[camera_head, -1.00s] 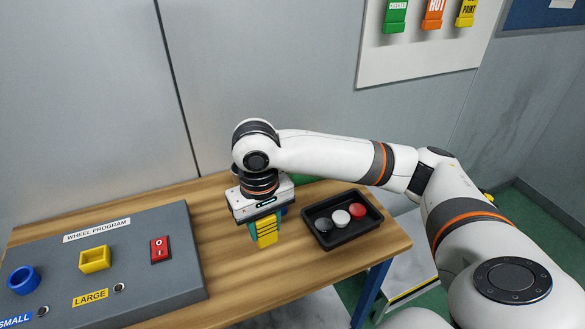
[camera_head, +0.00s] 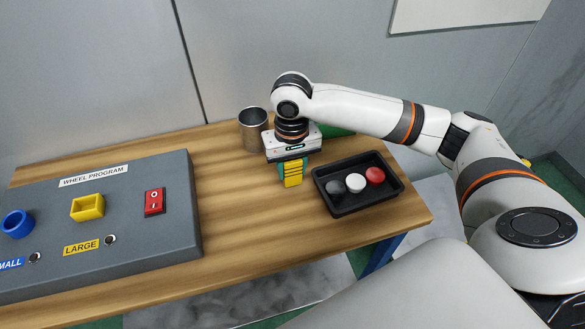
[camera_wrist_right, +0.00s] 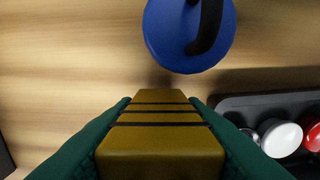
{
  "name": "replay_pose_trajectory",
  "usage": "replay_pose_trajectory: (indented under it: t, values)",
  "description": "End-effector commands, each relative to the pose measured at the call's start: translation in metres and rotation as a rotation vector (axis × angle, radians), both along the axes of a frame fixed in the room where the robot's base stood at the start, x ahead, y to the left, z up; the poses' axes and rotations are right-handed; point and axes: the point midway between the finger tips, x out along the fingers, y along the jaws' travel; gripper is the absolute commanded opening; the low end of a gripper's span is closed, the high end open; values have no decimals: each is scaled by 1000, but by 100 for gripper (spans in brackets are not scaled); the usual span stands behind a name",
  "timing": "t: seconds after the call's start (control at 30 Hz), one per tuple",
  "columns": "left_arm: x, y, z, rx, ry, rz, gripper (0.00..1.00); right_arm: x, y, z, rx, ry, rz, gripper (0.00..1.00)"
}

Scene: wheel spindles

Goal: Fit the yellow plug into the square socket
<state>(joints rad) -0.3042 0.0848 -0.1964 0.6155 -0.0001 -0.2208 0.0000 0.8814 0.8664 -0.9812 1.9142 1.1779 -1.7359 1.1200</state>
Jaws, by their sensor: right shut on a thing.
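My right gripper (camera_head: 293,172) is shut on the yellow plug (camera_head: 293,180) and points down over the wooden table, left of the black tray. In the right wrist view the plug (camera_wrist_right: 160,145), banded with dark grooves, sits between the teal fingers (camera_wrist_right: 160,130). It appears to be held above the tabletop, but the exact height is unclear. The yellow square socket (camera_head: 87,207) stands on the grey panel at the left, above the LARGE label, well apart from the plug. My left gripper is not in view.
The grey panel (camera_head: 150,240) also carries a blue round socket (camera_head: 17,224) and a red switch (camera_head: 154,202). A metal cup (camera_head: 253,130) stands behind the gripper. A blue round piece (camera_wrist_right: 180,45) lies close by. The black tray (camera_head: 340,209) holds several discs. Table between panel and gripper is clear.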

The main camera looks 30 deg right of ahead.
Motion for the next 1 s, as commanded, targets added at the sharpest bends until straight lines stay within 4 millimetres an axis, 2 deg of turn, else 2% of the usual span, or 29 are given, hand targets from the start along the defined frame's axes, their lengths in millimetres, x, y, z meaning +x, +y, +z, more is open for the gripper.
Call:
replay_pose_trajectory:
  t: [0.13,0.47,0.5,0.63,1.0]
  values:
    - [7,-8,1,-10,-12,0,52,0,0,-13,-1,-1,0,14]
    - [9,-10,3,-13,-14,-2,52,0,0,-14,0,0,0,14]
    - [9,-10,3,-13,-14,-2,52,0,0,-15,0,0,0,39]
    - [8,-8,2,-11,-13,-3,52,0,0,-15,0,-1,0,59]
    - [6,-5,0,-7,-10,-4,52,0,0,-10,0,-3,1,59]
